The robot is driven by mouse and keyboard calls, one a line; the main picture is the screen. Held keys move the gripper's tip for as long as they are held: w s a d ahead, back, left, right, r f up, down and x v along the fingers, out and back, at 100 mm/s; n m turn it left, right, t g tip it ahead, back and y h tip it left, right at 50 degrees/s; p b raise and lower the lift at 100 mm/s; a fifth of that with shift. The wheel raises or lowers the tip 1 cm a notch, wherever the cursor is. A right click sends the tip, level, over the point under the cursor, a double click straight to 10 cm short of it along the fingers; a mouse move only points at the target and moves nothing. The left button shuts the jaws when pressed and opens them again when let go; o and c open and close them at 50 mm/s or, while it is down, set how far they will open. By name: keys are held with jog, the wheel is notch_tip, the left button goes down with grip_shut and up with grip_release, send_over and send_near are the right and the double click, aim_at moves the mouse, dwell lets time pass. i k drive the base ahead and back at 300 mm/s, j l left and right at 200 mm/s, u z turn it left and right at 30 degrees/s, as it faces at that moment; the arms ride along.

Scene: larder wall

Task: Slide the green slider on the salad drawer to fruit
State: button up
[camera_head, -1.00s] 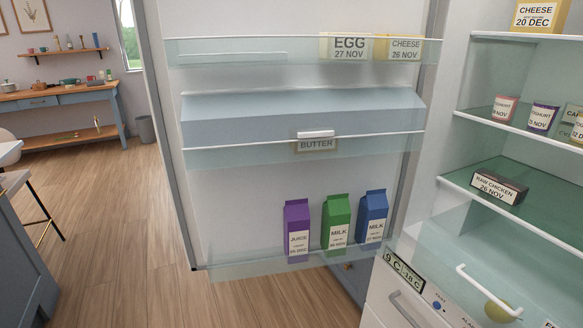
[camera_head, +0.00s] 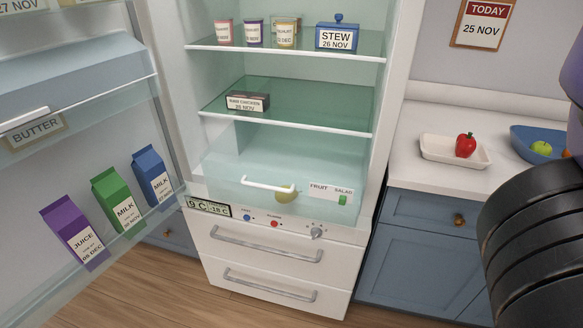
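The salad drawer (camera_head: 225,172) is a clear bin at the bottom of the open fridge, with a white bar handle (camera_head: 268,184) on its front. A yellowish round item (camera_head: 285,193) shows inside it. The green slider (camera_head: 342,199) sits at the right of the drawer front, under the word SALAD. The word FRUIT (camera_head: 318,187) is printed to its left. A dark part of my arm fills the right edge of the view. My gripper's fingers are not in view.
The open fridge door (camera_head: 90,150) stands at the left with juice and milk cartons. A control panel with a knob (camera_head: 316,233) is below the drawer. At the right, a counter holds a white tray (camera_head: 428,152) with a red pepper (camera_head: 465,145) and a blue bowl (camera_head: 522,140).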

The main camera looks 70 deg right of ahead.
aim_at(341, 199)
jog(key=l+z, duration=0.15)
jog(key=z, duration=0.35)
jog(key=j+z, duration=0.15)
jog(key=z, duration=0.6)
jog(key=j, duration=0.45)
jog(key=i+j, duration=0.15)
jog(key=j, duration=0.8)
jog(key=i+u, duration=0.05)
